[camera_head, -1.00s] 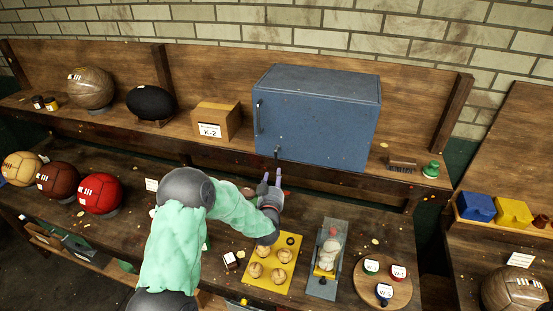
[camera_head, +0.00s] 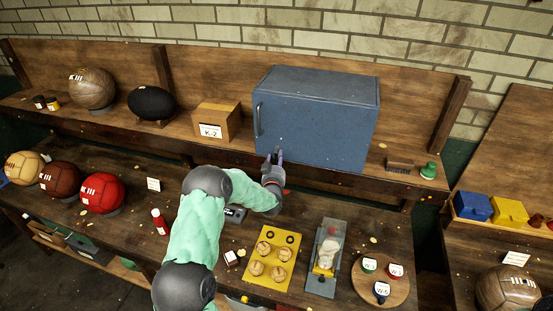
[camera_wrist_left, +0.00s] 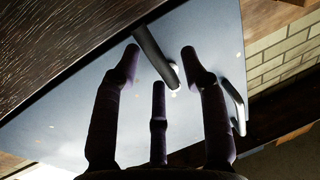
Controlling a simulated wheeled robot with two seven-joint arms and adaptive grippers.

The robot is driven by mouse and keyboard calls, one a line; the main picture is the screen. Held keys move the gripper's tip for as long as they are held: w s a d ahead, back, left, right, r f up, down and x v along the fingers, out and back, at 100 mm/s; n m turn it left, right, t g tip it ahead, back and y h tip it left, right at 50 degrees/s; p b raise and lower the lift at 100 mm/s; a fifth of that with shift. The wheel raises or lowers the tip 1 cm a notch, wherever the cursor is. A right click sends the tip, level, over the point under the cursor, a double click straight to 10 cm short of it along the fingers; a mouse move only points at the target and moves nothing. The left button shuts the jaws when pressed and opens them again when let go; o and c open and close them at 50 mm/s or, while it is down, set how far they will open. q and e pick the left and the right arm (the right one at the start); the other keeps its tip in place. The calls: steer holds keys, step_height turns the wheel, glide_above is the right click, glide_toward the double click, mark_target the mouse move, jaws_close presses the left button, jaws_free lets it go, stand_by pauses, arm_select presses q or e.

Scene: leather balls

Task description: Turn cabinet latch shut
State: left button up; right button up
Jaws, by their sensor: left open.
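The blue metal cabinet (camera_head: 322,118) stands on the raised shelf with its door closed against the body. A vertical handle (camera_head: 257,119) is on the door's left side and also shows in the left wrist view (camera_wrist_left: 234,106). The dark latch lever (camera_wrist_left: 157,57) is near the door's lower left; in the head view my fingers largely hide it. My left gripper (camera_head: 274,157) is at the latch, its three dark fingers open and pointing at the door. In the left wrist view the lever lies between the spread fingers (camera_wrist_left: 160,75); contact cannot be told. My right gripper is out of view.
A cardboard box (camera_head: 216,122) stands left of the cabinet; a brush (camera_head: 399,166) and a green object (camera_head: 429,170) are right of it. Below my arm are a yellow ball tray (camera_head: 272,260) and a grey fixture (camera_head: 326,258). The shelf edge runs just under the gripper.

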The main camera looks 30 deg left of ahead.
arm_select(q)
steer(key=shift+w, duration=0.1)
jaws_close()
steer(key=shift+w+d+r+n+g+h+b, duration=0.2)
steer(key=shift+r+n+h+b, duration=0.4)
steer(key=shift+n+b, duration=2.85)
steer(key=shift+s+d+r+n+g+h+b, duration=0.15)
steer(key=shift+d+r+n+h+b, duration=0.4)
steer(key=shift+n+b, duration=2.8)
steer(key=shift+w+d+r+n+g+h+b, duration=0.25)
steer(key=shift+n+h+b, duration=0.7)
steer(key=shift+b, duration=4.8)
steer(key=shift+s+a+r, duration=0.1)
steer(key=shift+a+r, duration=0.05)
steer(key=shift+a, duration=0.05)
